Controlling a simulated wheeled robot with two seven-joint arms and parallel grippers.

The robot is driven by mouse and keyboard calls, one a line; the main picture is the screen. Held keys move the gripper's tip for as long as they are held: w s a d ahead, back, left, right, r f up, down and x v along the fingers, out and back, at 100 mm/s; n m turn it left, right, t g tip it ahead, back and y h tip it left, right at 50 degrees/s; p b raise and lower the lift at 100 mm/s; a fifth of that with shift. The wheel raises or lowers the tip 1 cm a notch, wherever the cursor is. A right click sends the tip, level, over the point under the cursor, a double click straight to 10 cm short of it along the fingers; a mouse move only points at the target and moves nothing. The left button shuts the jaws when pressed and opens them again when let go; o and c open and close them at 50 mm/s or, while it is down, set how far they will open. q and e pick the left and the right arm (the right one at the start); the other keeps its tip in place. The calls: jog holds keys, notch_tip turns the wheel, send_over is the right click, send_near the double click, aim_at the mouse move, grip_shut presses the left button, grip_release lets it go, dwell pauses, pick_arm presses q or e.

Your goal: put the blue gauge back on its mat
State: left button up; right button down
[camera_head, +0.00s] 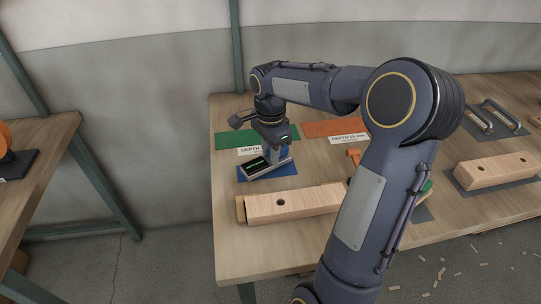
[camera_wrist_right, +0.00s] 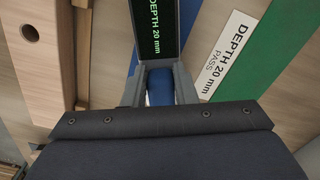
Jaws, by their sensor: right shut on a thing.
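The blue gauge (camera_head: 256,166) has a dark screen with green writing; in the right wrist view the gauge (camera_wrist_right: 160,84) shows a blue grip and the words DEPTH 20 mm. My right gripper (camera_head: 275,148) is shut on that grip; its fingers (camera_wrist_right: 159,86) clasp both sides in the right wrist view. The blue mat (camera_head: 285,171) lies under the gauge on the table. I cannot tell whether the gauge touches the mat or hangs just above it. My left gripper is not in view.
A wooden block (camera_head: 310,202) with a hole lies in front of the blue mat. A green mat (camera_head: 225,141) and an orange mat (camera_head: 322,128) lie behind, with depth labels. Another block (camera_head: 495,172) and metal handles (camera_head: 500,112) are at right. My right arm hides the table's middle.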

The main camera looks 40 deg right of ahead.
jog(key=shift+f, duration=0.7)
jog(key=shift+f, duration=0.2)
jog(key=c, duration=1.2)
grip_release()
jog(key=shift+o, duration=0.2)
